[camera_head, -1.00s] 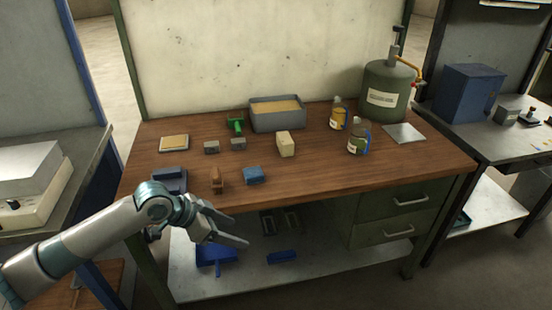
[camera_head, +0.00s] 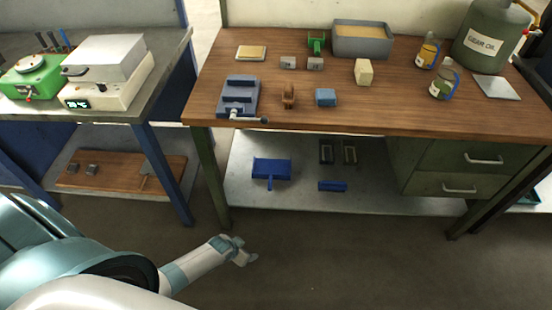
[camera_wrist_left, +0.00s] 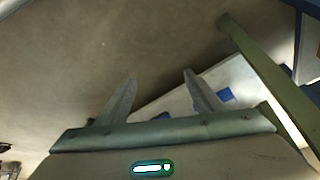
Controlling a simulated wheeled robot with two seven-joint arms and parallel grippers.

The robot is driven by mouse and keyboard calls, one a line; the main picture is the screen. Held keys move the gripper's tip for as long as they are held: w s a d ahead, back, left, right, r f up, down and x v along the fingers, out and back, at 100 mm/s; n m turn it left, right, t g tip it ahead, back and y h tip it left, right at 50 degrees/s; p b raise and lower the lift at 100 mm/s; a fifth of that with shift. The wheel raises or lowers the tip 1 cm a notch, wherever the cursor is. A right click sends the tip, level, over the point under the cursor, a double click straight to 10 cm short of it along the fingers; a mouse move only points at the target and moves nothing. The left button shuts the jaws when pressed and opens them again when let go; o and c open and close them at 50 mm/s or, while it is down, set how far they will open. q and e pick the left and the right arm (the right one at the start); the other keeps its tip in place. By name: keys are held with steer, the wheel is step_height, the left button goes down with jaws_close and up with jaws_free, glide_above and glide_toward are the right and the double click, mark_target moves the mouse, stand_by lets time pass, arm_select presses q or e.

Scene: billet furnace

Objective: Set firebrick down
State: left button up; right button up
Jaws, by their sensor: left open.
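The pale cream block, which looks like the firebrick (camera_head: 363,72), stands on the wooden bench top (camera_head: 300,113), in front of the grey sand-filled tray. No gripper touches it. My left gripper (camera_head: 243,256) is low over the floor, in front of the bench and well away from the block. In the left wrist view its two fingers (camera_wrist_left: 160,84) are spread apart with nothing between them. The block is not visible in that view. My right gripper is not in view.
A blue-grey vise (camera_head: 239,94), a brown wooden piece (camera_head: 289,95) and a blue block (camera_head: 325,97) sit near the bench's front edge. The grey tray (camera_head: 362,42) and two bottles stand farther back. The lower shelf (camera_head: 300,190) holds blue items. The floor ahead is open.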

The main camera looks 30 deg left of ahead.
arm_select(q)
steer(key=s+d+f+g, duration=0.1)
steer(key=s+f, duration=0.3)
steer(key=s, duration=0.8)
steer(key=s+d+f+g, duration=0.1)
steer(key=s+d+f, duration=0.2)
steer(key=s, duration=0.9)
steer(key=s+d+f+g, duration=0.2)
steer(key=s+f, duration=0.5)
steer(key=s, duration=0.6)
steer(key=shift+d+y, duration=0.3)
steer(key=shift+d, duration=0.15)
steer(key=shift+s, duration=0.1)
steer(key=shift+c, duration=0.2)
